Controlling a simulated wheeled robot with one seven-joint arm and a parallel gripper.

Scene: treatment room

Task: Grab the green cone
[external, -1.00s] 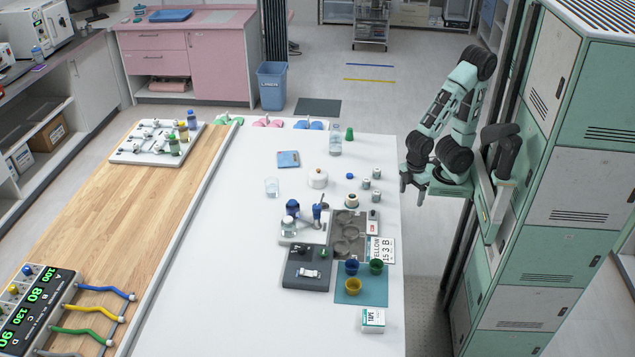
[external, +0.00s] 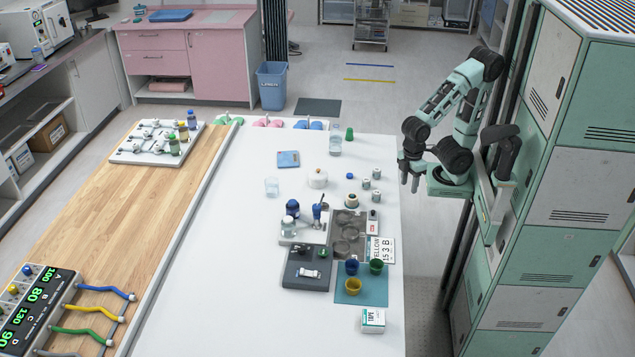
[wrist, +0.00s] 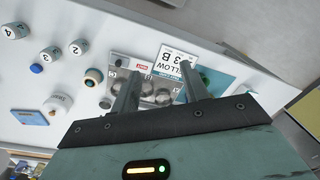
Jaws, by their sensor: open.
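The green cone (external: 350,133) stands upright near the far end of the white table (external: 240,310), just right of a clear bottle. It is small in the external view, and I cannot make it out in the wrist view. My gripper (external: 410,181) is open and empty at the table's right edge, well nearer than the cone and to its right. In the wrist view my gripper (wrist: 158,92) has its two fingers apart, pointing towards the grey tray and the label card, with nothing between them.
A clear bottle (external: 335,145) stands beside the cone. Small numbered cylinders (external: 366,184), a white round pot (external: 317,179) and a blue packet (external: 288,159) lie nearer. A grey tray (external: 347,236) and coloured cups (external: 353,286) are further forward. The table's left strip is clear.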

